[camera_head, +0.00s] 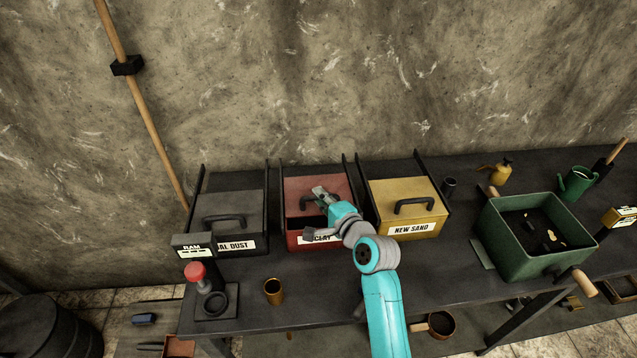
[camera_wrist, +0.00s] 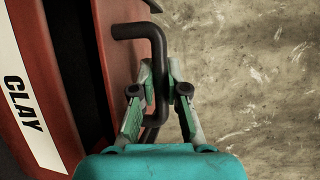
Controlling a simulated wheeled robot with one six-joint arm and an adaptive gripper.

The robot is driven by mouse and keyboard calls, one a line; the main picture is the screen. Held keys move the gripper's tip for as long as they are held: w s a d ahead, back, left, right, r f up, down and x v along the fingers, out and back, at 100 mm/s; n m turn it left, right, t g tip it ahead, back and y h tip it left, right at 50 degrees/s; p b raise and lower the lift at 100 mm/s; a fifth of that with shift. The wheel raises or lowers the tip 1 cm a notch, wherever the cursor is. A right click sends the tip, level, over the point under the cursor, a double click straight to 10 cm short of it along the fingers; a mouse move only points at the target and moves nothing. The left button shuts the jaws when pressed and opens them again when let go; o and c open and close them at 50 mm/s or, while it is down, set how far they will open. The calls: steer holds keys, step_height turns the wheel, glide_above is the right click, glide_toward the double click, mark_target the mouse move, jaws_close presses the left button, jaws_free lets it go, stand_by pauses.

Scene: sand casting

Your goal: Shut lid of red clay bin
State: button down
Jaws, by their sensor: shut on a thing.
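The red clay bin (camera_head: 293,241) stands on the dark bench between two other bins, its CLAY label partly hidden by my arm. Its red lid (camera_head: 305,184) sits back from the front wall, leaving a dark opening. The gap also shows in the wrist view, between the lid (camera_wrist: 118,55) and the labelled front (camera_wrist: 60,125). My gripper (camera_wrist: 160,78) is shut on the lid's black bar handle (camera_wrist: 135,31), one finger on each side. In the head view my gripper (camera_head: 324,195) is over the lid, covering part of the handle.
The grey coal dust bin (camera_head: 233,189) is close on the left and the yellow new sand bin (camera_head: 400,187) close on the right, both covered. Dark rails rise between the bins. A brass cup (camera_head: 273,291) and a red-knobbed rammer (camera_head: 196,274) stand in front. A green box (camera_head: 540,262) is at right.

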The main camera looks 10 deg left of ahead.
steer(key=s, duration=0.2)
steer(key=s+d, duration=0.1)
steer(key=s, duration=0.1)
steer(key=shift+s+d+f, duration=0.1)
steer(key=shift+f, duration=0.05)
steer(key=c, duration=1.2)
jaws_free()
steer(key=shift+s, duration=0.1)
steer(key=shift+d, duration=0.1)
steer(key=v, duration=1.2)
